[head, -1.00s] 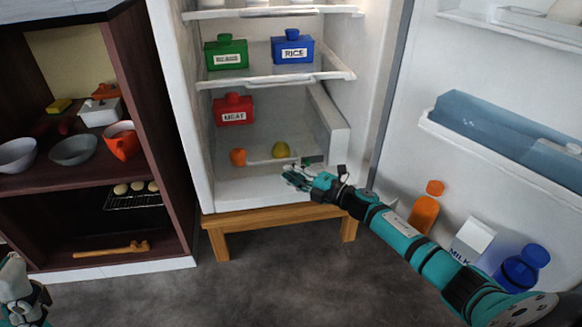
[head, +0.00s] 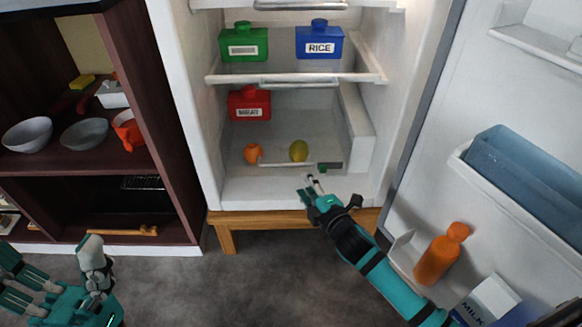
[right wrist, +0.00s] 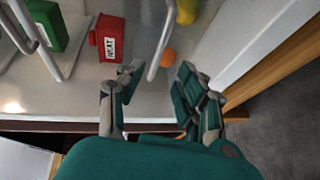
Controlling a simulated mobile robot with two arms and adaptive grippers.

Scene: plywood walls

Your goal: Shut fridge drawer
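The fridge's lowest clear compartment holds a red box (head: 249,104), an orange (head: 253,153) and a yellow-green fruit (head: 299,151). A pale handle bar (head: 280,164) runs across its front; I cannot tell how far this drawer is pulled out. My right gripper (head: 311,186) is in front of and below the bar, apart from it in the head view. In the right wrist view its fingers (right wrist: 155,95) are spread and empty, with a handle bar (right wrist: 160,42) just beyond them. My left gripper (head: 62,275) is open and empty at the lower left.
The fridge door (head: 425,125) stands wide open on the right, with an orange bottle (head: 440,255) and a milk carton (head: 487,300). A dark cupboard (head: 172,120) with bowls stands left. A wooden stand (head: 265,217) supports the fridge.

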